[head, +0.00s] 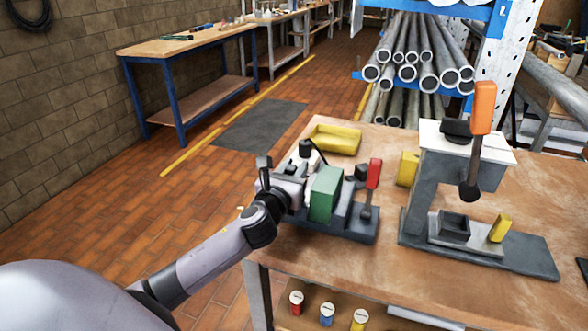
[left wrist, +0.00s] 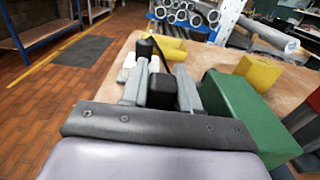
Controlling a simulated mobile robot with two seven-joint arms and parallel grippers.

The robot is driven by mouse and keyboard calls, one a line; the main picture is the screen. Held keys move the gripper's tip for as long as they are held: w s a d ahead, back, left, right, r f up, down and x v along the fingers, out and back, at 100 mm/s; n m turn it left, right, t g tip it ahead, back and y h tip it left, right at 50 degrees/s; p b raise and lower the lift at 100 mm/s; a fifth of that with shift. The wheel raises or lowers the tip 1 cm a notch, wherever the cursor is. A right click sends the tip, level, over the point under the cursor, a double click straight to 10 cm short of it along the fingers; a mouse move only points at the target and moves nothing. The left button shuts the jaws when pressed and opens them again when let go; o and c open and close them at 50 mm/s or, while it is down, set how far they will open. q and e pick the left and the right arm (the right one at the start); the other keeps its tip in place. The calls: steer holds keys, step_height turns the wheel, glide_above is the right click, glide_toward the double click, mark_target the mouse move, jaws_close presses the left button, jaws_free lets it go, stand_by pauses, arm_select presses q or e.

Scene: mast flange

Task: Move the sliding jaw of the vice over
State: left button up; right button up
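The vice has a dark grey base (head: 350,228) on the wooden bench, a green block (head: 325,194) and a red-handled lever (head: 374,174). My left gripper (head: 292,180) reaches in from the left and is at the vice's left end, close beside the green block; the head view partly hides its fingers. In the left wrist view its two grey fingers (left wrist: 160,80) stand apart, with a black block (left wrist: 162,92) showing between them. The green block (left wrist: 245,112) lies just right of them. I cannot tell whether the fingers touch anything. The sliding jaw is not clearly distinguishable. My right gripper is not in view.
A yellow tray (head: 336,139) lies behind the vice. A grey press (head: 462,170) with an orange handle stands to the right, beside a yellow piece (head: 407,169). Bare bench top (head: 330,262) lies in front. Metal pipes (head: 420,60) fill a rack behind.

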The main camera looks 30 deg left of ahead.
arm_select(q)
steer(key=shift+s+a+p, duration=0.2)
steer(key=shift+s+a, duration=0.05)
steer(key=shift+a, duration=0.75)
steer(key=shift+s+a+p, duration=0.2)
steer(key=shift+a, duration=0.8)
jaws_close()
steer(key=o, duration=0.9)
jaws_free()
steer(key=shift+s+a, duration=0.1)
steer(key=shift+a, duration=0.05)
steer(key=shift+v, duration=3.6)
